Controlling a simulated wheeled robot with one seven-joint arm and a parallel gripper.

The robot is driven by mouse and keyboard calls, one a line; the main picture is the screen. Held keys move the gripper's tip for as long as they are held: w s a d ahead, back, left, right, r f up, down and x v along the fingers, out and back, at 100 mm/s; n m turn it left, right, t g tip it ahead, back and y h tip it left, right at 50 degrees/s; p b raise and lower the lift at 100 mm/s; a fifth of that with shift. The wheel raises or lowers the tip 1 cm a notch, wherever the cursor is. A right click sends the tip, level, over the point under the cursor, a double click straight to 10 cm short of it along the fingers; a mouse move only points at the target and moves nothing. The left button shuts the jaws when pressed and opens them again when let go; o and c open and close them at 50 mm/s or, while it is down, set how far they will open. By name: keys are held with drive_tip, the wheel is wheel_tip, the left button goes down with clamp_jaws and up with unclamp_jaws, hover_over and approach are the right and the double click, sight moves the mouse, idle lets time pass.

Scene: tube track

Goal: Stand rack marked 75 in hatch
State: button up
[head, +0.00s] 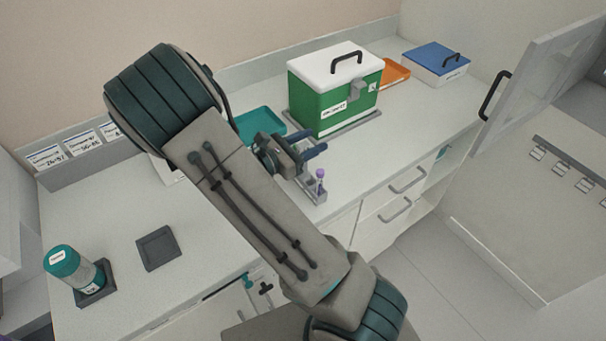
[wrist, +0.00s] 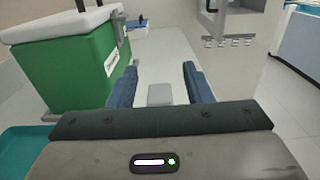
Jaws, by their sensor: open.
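A small grey rack (head: 314,195) stands near the front edge of the bench in the head view, holding a tube with a purple cap (head: 320,173). My arm and gripper hide part of it, and I can read no number on it. My gripper (head: 318,146) is open, with its blue fingers just above and behind the visible rack end. In the wrist view a plain grey block (wrist: 160,95) shows between the fingers (wrist: 160,72); I cannot tell whether it is part of the rack. A clear door panel with a black handle (head: 492,97) stands open at the right, possibly the hatch's.
A green box with white lid (head: 330,105) stands behind the gripper, beside a teal tray (head: 258,122). An orange tray (head: 396,72) and a blue-lidded box (head: 435,64) lie further back. A teal-capped bottle (head: 75,269) and dark square pad (head: 158,248) are at left.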

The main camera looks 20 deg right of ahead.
clamp_jaws()
drive_tip(key=shift+r, duration=0.1)
